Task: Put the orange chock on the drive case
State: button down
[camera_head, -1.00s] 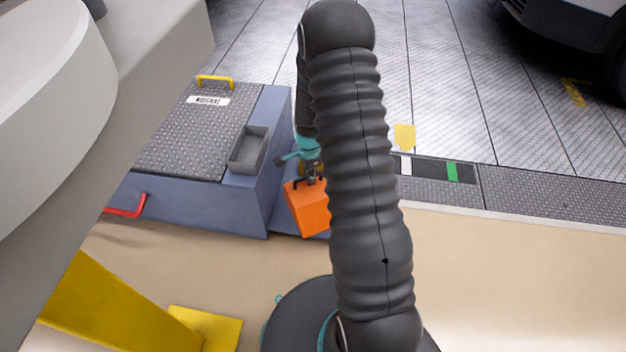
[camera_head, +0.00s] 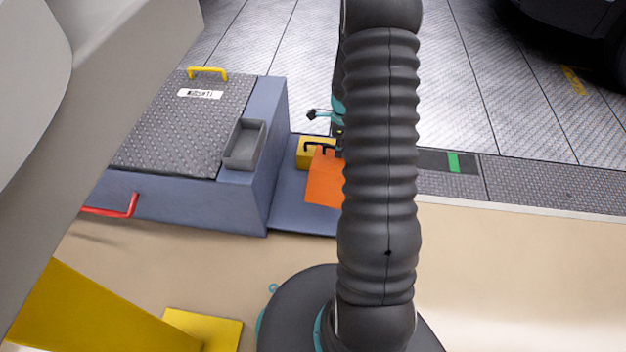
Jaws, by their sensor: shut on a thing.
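The orange chock (camera_head: 324,182) is right of the blue case, over its low blue ledge, partly hidden behind my arm. A dark handle shows at its top. My gripper (camera_head: 338,148) is at the handle end, mostly hidden by my arm, and is shut on the chock. I cannot tell whether the chock touches the ledge. The blue case (camera_head: 258,180), with a dark tread-plate top, looks to be the drive case; no label I can read confirms this.
An open grey tray (camera_head: 245,145) sits on the case's right side. A yellow block (camera_head: 303,152) stands behind the chock. A yellow handle (camera_head: 208,72) is at the back, a red handle (camera_head: 132,205) in front.

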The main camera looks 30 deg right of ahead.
aim_at(315, 156)
jog(key=s+d, duration=0.2)
jog(key=s, duration=0.1)
jog(key=shift+r, duration=0.15)
jog(key=shift+s+a+r+n, duration=0.1)
jog(key=shift+s+n, duration=0.2)
jog(key=shift+s, duration=0.4)
jog(key=shift+s+a+n+g, duration=0.2)
jog(key=shift+s+n+g, duration=0.1)
jog(key=w+a+f, duration=0.2)
jog(key=w+a+f+b, duration=0.1)
jog(key=w+a+f, duration=0.1)
jog(key=w+a, duration=0.1)
jog(key=w+a+f+b, duration=0.1)
jog(key=w+a+f, duration=0.2)
jog(key=shift+w, duration=0.2)
jog(key=shift+f+b, duration=0.35)
jog(key=shift+f, duration=1.7)
jog(key=c, duration=1.2)
grip_release()
jog(key=shift+s, duration=0.1)
